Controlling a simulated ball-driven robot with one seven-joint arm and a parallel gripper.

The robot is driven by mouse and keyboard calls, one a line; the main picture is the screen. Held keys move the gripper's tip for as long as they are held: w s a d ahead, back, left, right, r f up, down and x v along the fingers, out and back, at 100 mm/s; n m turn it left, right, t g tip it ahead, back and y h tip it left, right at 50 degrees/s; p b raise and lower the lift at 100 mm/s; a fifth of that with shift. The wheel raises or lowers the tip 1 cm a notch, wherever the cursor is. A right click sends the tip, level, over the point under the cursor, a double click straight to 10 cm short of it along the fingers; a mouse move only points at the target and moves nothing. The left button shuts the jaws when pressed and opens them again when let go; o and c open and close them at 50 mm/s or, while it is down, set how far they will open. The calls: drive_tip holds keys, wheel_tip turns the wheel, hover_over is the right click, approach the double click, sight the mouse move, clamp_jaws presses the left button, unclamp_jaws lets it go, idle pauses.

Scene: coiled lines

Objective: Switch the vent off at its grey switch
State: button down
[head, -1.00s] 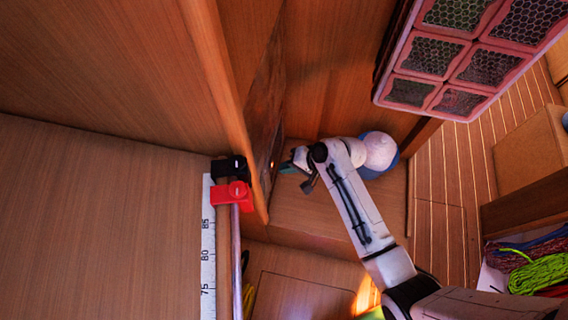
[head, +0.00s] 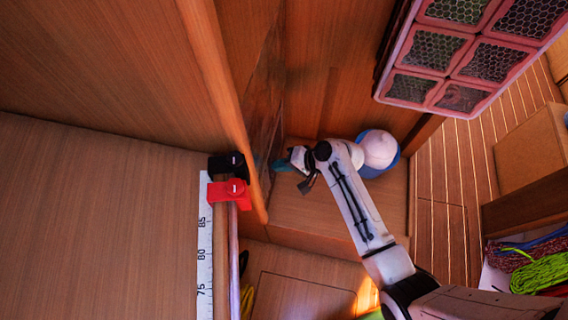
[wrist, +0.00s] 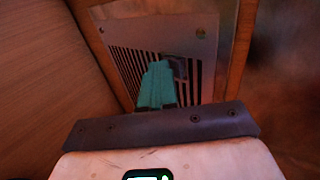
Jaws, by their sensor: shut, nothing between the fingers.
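The vent panel (wrist: 195,45) is a metal plate with dark slots in the wrist view, and it shows edge-on in the head view (head: 264,120). A dark grey switch (wrist: 178,68) sticks out of the slotted part. My gripper (wrist: 158,66) has teal fingers, shut together, just left of the switch and overlapping it in view. Whether they touch cannot be told. In the head view my gripper (head: 279,166) is close to the panel. A small round lamp (wrist: 201,33) at the panel's upper right looks dull, with no bright glow.
A wooden frame (wrist: 244,45) borders the panel. A red clamp (head: 229,193) and a ruler (head: 205,250) lie to the left of my arm. A white and blue ball (head: 378,150) is behind my wrist. A mesh-fronted rack (head: 465,55) hangs at upper right.

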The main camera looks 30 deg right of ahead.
drive_tip(key=shift+a, duration=0.3)
drive_tip(key=shift+r, duration=0.1)
